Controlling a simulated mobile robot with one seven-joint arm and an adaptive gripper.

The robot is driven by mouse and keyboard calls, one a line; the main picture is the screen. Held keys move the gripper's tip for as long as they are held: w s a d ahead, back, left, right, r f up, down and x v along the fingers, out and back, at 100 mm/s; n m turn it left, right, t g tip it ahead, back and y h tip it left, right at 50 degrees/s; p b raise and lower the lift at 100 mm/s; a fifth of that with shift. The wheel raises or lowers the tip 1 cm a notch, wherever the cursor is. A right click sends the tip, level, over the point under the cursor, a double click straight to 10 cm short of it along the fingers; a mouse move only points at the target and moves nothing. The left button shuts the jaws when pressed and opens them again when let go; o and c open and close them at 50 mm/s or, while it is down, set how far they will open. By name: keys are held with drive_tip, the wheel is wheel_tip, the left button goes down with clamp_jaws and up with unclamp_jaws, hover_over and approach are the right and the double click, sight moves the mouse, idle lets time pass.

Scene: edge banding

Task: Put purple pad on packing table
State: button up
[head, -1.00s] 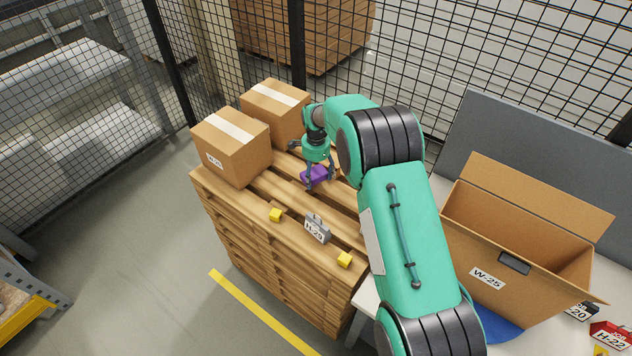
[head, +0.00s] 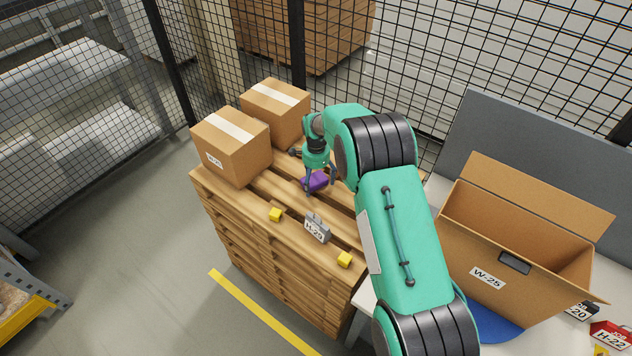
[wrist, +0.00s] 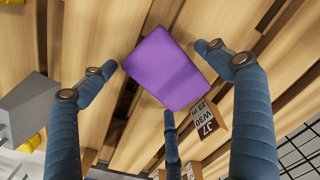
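The purple pad (head: 316,181) lies on the wooden pallet stack, among the slats near the middle. It also shows in the wrist view (wrist: 168,70), set at an angle. My gripper (head: 318,177) is right over it with fingers pointing down. In the wrist view my gripper (wrist: 160,80) has its three fingers spread around the pad, with the tips apart; firm contact is not clear. The packing table (head: 367,302) is at the right, its white top partly hidden by my arm and an open carton.
Two closed cartons (head: 231,147) (head: 274,113) stand on the far left of the pallet stack. Yellow blocks (head: 275,215) (head: 344,259) and a grey tagged item (head: 317,228) lie on its near side. The open carton W-25 (head: 515,235) covers much of the table. Mesh fencing stands behind.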

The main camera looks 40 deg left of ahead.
sight(316, 181)
idle(0.3)
wheel_tip(316, 181, up, 12)
drive_tip(key=shift+r, duration=0.15)
idle(0.6)
idle(0.5)
idle(0.4)
